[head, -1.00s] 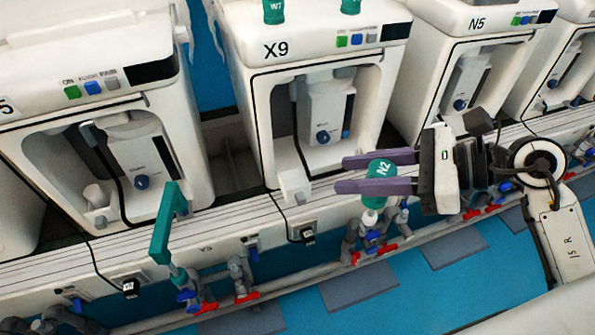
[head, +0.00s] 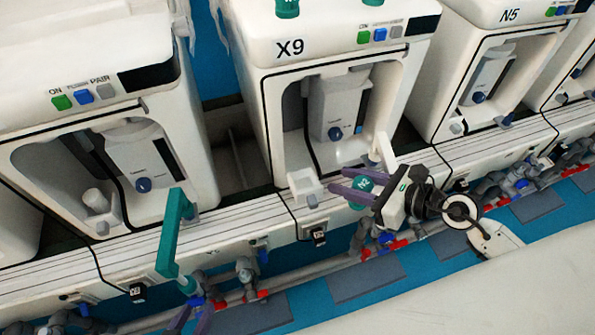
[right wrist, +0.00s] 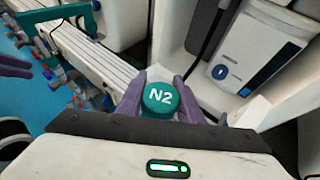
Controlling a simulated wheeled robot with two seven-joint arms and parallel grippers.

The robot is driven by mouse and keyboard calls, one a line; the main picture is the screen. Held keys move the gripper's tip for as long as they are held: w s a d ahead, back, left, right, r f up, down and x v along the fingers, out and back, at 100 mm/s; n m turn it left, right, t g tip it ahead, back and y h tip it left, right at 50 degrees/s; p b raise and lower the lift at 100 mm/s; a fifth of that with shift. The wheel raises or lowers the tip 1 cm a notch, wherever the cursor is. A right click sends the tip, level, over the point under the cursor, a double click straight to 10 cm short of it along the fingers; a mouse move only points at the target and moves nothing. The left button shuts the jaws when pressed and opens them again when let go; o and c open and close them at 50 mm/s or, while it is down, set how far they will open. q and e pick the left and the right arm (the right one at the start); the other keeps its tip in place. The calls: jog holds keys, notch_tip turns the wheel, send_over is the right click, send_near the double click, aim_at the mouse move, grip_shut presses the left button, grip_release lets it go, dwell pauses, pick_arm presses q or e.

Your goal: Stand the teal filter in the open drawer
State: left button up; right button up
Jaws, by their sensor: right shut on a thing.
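The teal filter (head: 364,183), with a round cap marked N2, also shows in the right wrist view (right wrist: 160,98). My right gripper (head: 350,183) is shut on it, with one purple finger on each side. The open drawer (head: 305,188) is a small white box jutting from the lower front of machine X9. The gripper holds the filter to the right of this drawer, apart from it in the head view. My left gripper (head: 190,320) shows only its purple fingers at the bottom edge, spread apart near the pipe fittings.
Machine X9 (head: 290,70) stands behind the drawer, its bay open. A teal handle (head: 175,232) rises at the left. Pipes with red and blue valves (head: 250,283) run below the white ledge. Another machine (head: 80,60) stands at the left.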

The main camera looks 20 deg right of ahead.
send_over(293, 172)
jog(key=shift+r+p, duration=0.15)
jog(key=shift+p, duration=0.25)
notch_tip(293, 172, down, 3)
jog(key=shift+r+b, duration=0.1)
jog(key=shift+b, duration=0.4)
pick_arm(q)
jog(key=shift+w+f+b, duration=0.3)
jog(key=shift+f+b, duration=0.15)
jog(key=shift+b, duration=0.45)
pick_arm(e)
jog(key=shift+f, duration=2.15)
pick_arm(q)
jog(key=shift+d, duration=0.1)
pick_arm(e)
jog(key=shift+f, duration=0.2)
jog(key=o, duration=1.1)
jog(key=shift+r, duration=0.1)
